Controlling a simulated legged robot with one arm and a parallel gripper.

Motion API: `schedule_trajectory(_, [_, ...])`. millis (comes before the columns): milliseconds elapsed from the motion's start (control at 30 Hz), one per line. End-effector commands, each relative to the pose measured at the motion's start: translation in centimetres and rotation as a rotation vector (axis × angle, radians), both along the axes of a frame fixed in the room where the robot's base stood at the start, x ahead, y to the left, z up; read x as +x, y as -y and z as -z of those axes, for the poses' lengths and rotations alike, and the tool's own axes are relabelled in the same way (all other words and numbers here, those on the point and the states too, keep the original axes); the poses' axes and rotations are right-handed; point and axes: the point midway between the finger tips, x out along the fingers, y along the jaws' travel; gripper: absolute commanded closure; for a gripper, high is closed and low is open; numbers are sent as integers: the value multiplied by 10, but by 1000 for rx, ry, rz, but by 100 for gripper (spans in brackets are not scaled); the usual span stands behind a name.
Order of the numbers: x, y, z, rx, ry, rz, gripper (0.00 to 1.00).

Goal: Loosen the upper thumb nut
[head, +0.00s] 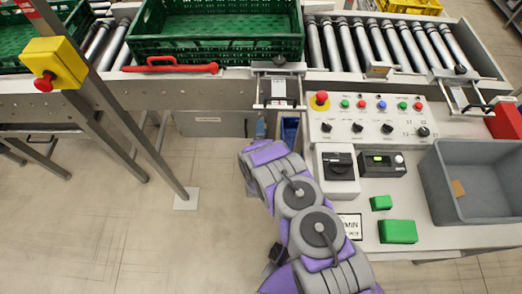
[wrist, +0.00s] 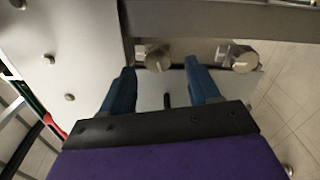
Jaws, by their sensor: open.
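Two metal thumb nuts with pale pointer marks show in the wrist view. The one on the left (wrist: 155,58) appears to be the upper one, since the conveyor side is at picture left and the floor at right. The other nut (wrist: 243,55) sits to its right, each beside a grey plate (wrist: 150,88). My gripper (wrist: 160,72) is open, its two blue fingers on either side of the left nut. I see no clear contact. In the head view my purple arm reaches below the conveyor edge, and the nuts are not visible there.
A grey metal bar (wrist: 215,20) runs above the nuts. A red handle (head: 170,66) lies along the conveyor before a green crate (head: 215,47). To the right are a control panel (head: 372,108) and a grey bin (head: 437,178). The floor at left is open around a post.

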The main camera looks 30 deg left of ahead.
Motion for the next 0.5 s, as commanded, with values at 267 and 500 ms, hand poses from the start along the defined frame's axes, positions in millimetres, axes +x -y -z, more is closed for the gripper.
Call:
schedule_trajectory(267, [-56, 29, 0, -9, -3, -5, 39])
schedule_trajectory(500, [-101, 53, 1, -8, -5, -6, 39])
